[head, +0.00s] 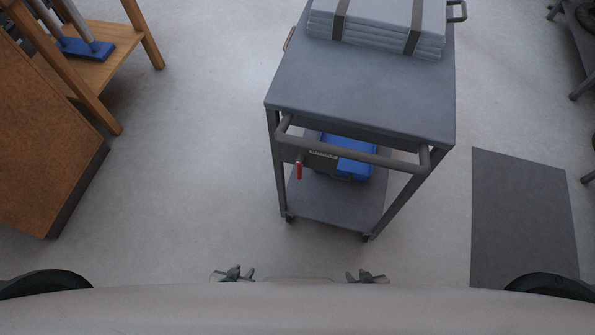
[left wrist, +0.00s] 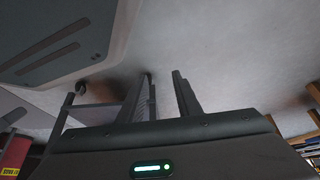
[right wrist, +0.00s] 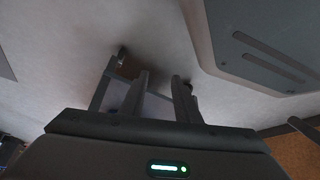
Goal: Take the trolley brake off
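The grey trolley (head: 365,95) stands upright on its wheels ahead of me, with a tubular push handle (head: 350,152) across its near end. A small red lever (head: 299,171) hangs down at the left of the near end, just below the handle; I take it for the brake lever. My left gripper (head: 237,271) and my right gripper (head: 367,275) are low at the near edge of the head view, both short of the trolley. The fingers of the left gripper (left wrist: 162,92) and of the right gripper (right wrist: 161,95) stand apart with nothing between them.
Strapped grey panels (head: 376,27) lie on the trolley's top. A blue box (head: 348,158) is on its lower shelf. A wooden bench (head: 45,130) stands at the left, and a dark mat (head: 522,217) lies at the right. The floor between me and the trolley is clear.

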